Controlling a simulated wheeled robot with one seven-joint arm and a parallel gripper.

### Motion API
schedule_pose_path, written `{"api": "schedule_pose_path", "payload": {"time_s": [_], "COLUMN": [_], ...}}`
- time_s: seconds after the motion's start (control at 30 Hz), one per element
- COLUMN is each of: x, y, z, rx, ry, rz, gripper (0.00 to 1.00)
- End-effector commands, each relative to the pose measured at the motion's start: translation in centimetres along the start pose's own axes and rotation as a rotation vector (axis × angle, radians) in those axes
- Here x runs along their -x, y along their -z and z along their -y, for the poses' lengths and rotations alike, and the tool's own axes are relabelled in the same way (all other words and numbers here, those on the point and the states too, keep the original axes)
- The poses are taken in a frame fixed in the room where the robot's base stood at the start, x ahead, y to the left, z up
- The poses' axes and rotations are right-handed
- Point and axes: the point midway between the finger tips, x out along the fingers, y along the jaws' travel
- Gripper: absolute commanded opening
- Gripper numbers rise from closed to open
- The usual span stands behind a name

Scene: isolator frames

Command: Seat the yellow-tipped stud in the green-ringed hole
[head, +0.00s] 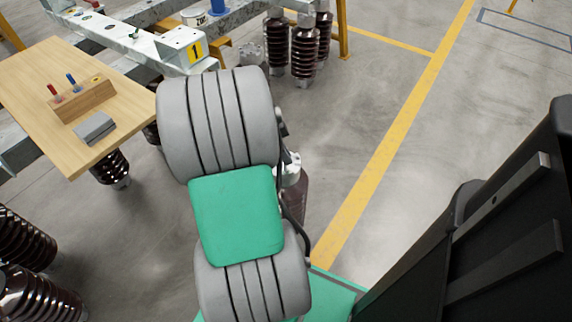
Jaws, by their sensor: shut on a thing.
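I cannot make out a yellow-tipped stud. The wooden block (82,101) on the wooden board holds a red-tipped stud (53,92) and a blue-tipped stud (72,82). A small flat yellow mark with a dark centre shows at the block's right end, with no stud standing there. A pale metal beam (118,36) runs behind the board and carries small red-tipped and blue-tipped parts. I cannot make out a green-ringed hole for sure; a tiny greenish spot shows near the beam's red tip. My gripper is hidden behind my grey and green arm.
The wooden board (30,80) also bears a grey block (95,128). A bracket with a yellow "1" label (195,51) ends the beam. A white tub (194,17) and brown ribbed insulators (304,45) stand behind. Concrete floor with yellow lines is clear at right.

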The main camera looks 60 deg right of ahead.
Motion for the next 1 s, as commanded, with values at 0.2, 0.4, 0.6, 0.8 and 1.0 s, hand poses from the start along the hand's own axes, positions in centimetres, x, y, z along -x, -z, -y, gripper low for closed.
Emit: {"api": "schedule_pose_path", "payload": {"time_s": [0.2,0.4,0.6,0.8,1.0], "x": [-3.7,-3.6,-3.9,-3.9,-3.9], "y": [-1.0,-1.0,-1.1,-1.1,-1.1], "z": [0.3,0.4,0.4,0.3,0.3], "rx": [0.002,0.001,0.001,0.001,0.001], "ry": [-0.002,0.000,0.000,-0.001,0.000], "rz": [0.001,0.001,0.000,0.000,0.000], "gripper": [0.00,0.00,0.12,0.28,0.31]}}
